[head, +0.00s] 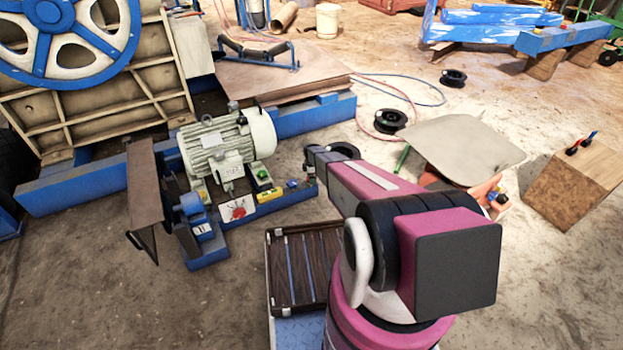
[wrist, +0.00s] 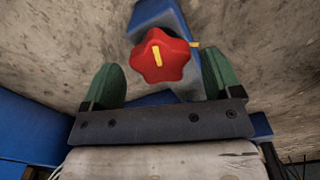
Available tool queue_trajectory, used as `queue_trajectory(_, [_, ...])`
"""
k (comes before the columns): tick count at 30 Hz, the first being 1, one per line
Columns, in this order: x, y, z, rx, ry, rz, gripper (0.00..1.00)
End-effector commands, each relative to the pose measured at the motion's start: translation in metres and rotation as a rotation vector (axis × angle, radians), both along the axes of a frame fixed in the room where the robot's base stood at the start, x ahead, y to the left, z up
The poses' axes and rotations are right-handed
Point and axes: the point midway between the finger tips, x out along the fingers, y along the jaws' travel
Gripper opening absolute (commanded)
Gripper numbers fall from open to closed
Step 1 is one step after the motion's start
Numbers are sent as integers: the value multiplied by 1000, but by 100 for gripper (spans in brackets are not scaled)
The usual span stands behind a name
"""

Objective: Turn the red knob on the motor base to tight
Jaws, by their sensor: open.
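The red knob (wrist: 162,60) shows in the wrist view as a lobed head with a yellow stripe that stands nearly upright in the picture. It sits against a blue part (wrist: 153,14). My gripper (wrist: 163,75) has two green fingers, spread apart, one on each side of the knob, with visible gaps; I cannot tell how deep the knob lies between them. In the head view the grey motor (head: 222,145) stands on its blue base (head: 268,204). My arm reaches toward the base's right end; I cannot clearly pick out the fingers or knob there.
A white plate (head: 231,213) with a red mark stands at the base front, beside a small yellow part (head: 267,195). A slatted dark panel (head: 305,262) lies near my body. A wooden box (head: 578,192) stands right. Bare floor lies front left.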

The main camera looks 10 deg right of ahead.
Motion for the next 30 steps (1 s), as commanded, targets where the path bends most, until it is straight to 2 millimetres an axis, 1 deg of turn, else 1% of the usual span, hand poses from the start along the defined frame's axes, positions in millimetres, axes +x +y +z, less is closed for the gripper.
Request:
queue_trajectory(1, [1,0,-7,0,1,0,84])
queue_trajectory(4, [0,0,-13,0,1,0,84])
queue_trajectory(12, [0,0,-14,0,0,0,84])
queue_trajectory(14, [0,0,-14,0,0,0,65])
queue_trajectory(15, [0,0,-14,0,0,0,52])
queue_trajectory(16, [0,0,-14,0,0,0,42])
queue_trajectory(17, [0,0,-14,0,0,0,35])
queue_trajectory(25, [0,0,-14,0,1,-14,35])
queue_trajectory(30, [0,0,-14,0,1,-68,35])
